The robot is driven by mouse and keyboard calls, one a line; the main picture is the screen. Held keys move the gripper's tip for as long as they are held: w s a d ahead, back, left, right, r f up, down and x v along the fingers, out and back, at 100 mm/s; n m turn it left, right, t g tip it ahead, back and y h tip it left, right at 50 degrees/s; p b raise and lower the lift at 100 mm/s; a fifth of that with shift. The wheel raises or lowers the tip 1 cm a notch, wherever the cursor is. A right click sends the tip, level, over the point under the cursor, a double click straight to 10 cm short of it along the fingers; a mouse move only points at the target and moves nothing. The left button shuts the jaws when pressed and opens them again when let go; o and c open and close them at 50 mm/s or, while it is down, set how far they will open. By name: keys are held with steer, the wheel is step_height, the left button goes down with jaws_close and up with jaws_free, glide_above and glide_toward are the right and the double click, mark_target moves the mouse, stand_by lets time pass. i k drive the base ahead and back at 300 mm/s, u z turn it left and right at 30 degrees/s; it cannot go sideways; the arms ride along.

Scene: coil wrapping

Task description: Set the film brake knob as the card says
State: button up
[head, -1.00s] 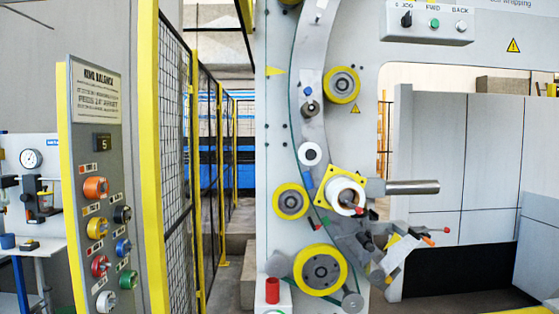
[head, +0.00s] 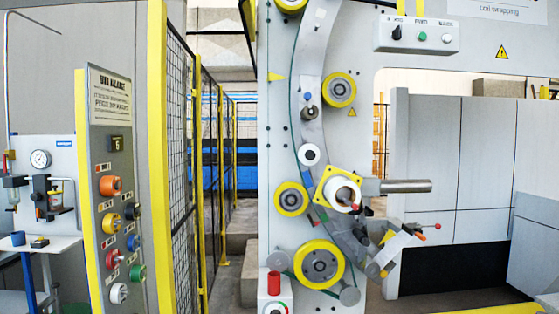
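My gripper is not in view. I cannot tell which part is the film brake knob, and no card naming it is readable. On the wrapping machine, a yellow plate carries a white roll (head: 342,191) with a small red-tipped part (head: 354,207) at its lower right. On the left, a grey panel (head: 124,165) has a printed sign (head: 110,99) too blurred to read. Below the sign are a small dark display (head: 117,143) and several coloured knobs, among them an orange knob (head: 110,186), a blue knob (head: 134,243) and a white knob (head: 118,293).
The curved ring (head: 311,70) carries several yellow rollers. A switch box (head: 417,35) is at the upper right, and a steel bar (head: 405,186) sticks out rightward. A mesh fence (head: 180,130) stands between panel and machine. A bench (head: 50,243) with a gauge is at far left.

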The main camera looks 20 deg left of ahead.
mark_target(310, 155)
steer(key=u, duration=0.5)
steer(key=i, duration=1)
steer(key=u, duration=0.05)
